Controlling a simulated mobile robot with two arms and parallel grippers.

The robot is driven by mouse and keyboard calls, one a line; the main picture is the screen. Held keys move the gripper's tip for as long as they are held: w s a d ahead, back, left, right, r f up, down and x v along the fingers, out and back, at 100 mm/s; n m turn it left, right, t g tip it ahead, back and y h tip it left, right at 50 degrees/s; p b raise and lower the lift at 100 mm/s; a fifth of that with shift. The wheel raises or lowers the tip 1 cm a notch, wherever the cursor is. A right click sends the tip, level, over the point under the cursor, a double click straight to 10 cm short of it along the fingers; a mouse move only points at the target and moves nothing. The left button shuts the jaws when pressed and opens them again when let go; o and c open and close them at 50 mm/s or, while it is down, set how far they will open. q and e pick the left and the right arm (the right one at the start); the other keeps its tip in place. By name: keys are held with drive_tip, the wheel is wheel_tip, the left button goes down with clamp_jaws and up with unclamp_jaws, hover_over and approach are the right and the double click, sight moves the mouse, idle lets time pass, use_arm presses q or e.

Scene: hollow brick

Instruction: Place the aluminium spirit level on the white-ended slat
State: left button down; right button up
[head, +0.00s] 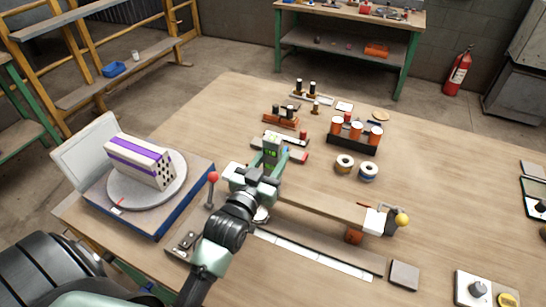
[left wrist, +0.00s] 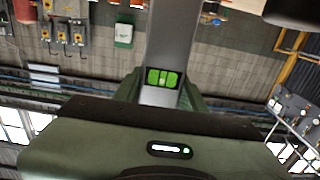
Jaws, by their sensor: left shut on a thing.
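The aluminium spirit level (head: 271,150) is held in my left gripper (head: 262,175), above the table near the left part of the slat. In the left wrist view the level (left wrist: 170,40) is a grey metal bar with a bright green vial, standing lengthwise between the green fingers. My left gripper is shut on it. The white-ended slat (head: 325,207) is a long wooden strip running right from under my gripper, with a white block at its right end. My gripper and arm hide part of its left portion. My right gripper is not in view.
A purple-striped hollow brick (head: 140,162) lies on a round turntable (head: 178,180) at the left. A red-knobbed lever (head: 213,178) stands close to my arm. Two tape-like rolls (head: 345,163) and a black rack (head: 354,143) stand behind the slat. The right tabletop is mostly clear.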

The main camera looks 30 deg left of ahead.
use_arm(q)
drive_tip(key=shift+f, duration=0.1)
drive_tip(key=c, duration=0.9)
unclamp_jaws()
drive_tip(key=shift+c, duration=0.2)
drive_tip(key=shift+o, duration=0.6)
drive_tip(key=shift+s, duration=0.1)
drive_tip(key=s+b, duration=0.2)
drive_tip(key=s, duration=1)
drive_tip(key=shift+d+r, duration=0.2)
drive_tip(key=shift+d, duration=0.2)
drive_tip(key=shift+w, duration=0.1)
